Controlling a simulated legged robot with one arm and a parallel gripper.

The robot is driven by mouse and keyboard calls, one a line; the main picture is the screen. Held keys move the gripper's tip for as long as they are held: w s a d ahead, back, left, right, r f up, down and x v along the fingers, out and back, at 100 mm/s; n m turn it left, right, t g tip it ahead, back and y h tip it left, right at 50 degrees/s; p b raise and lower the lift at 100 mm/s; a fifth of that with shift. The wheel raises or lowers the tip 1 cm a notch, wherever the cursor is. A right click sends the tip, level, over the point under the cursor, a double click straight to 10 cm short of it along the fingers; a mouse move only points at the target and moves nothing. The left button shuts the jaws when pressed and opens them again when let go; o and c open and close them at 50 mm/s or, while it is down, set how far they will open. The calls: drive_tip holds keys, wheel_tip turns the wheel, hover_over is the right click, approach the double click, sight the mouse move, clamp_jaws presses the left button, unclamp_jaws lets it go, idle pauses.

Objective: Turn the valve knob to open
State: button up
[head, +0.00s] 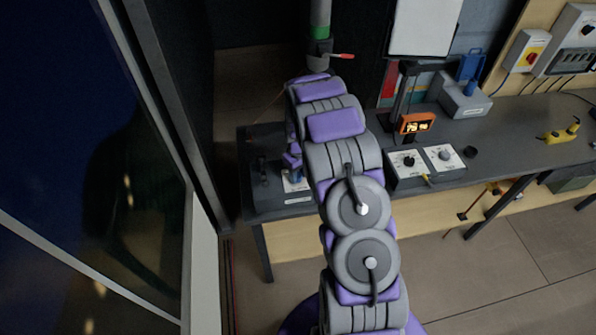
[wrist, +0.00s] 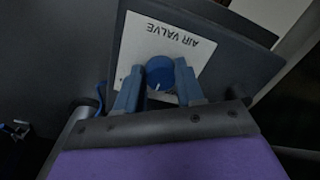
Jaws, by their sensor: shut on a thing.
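The valve knob (wrist: 160,74) is a round blue knob with a white pointer line, in the middle of the wrist view. It sits on a white panel (wrist: 148,33) lettered "AIR VALVE", which appears upside down there. My gripper (wrist: 162,82) has its two blue fingers on either side of the knob, shut on it. The pointer line is toward the gripper's palm side. In the head view my gripper (head: 293,165) is at the left end of the bench, and the knob is mostly hidden by my arm; part of the white panel (head: 293,183) shows.
The dark bench (head: 460,160) runs along the wall. Boxes with black and grey dials (head: 407,161), an orange display (head: 417,123) and a grey device (head: 465,98) stand right of my arm. A pipe with a red lever (head: 340,56) is behind it. A glass door frame (head: 165,110) is at left.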

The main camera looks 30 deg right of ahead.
sight(300, 175)
drive_tip(key=m, duration=0.2)
drive_tip(key=m+p, duration=0.1)
drive_tip(key=m, duration=0.1)
drive_tip(key=shift+w+r+m, duration=0.1)
drive_tip(key=shift+r+m, duration=0.1)
drive_tip(key=shift+m, duration=0.1)
drive_tip(key=shift+a+m+p, duration=0.1)
drive_tip(key=shift+m+p, duration=0.4)
drive_tip(key=shift+m, duration=1.2)
drive_tip(key=o, duration=1)
drive_tip(key=shift+f, duration=0.15)
drive_tip(key=shift+o, duration=0.2)
wheel_tip(300, 175, up, 17)
drive_tip(key=p, duration=0.1)
drive_tip(key=shift+s+d, duration=0.2)
drive_tip(key=shift+d, duration=0.15)
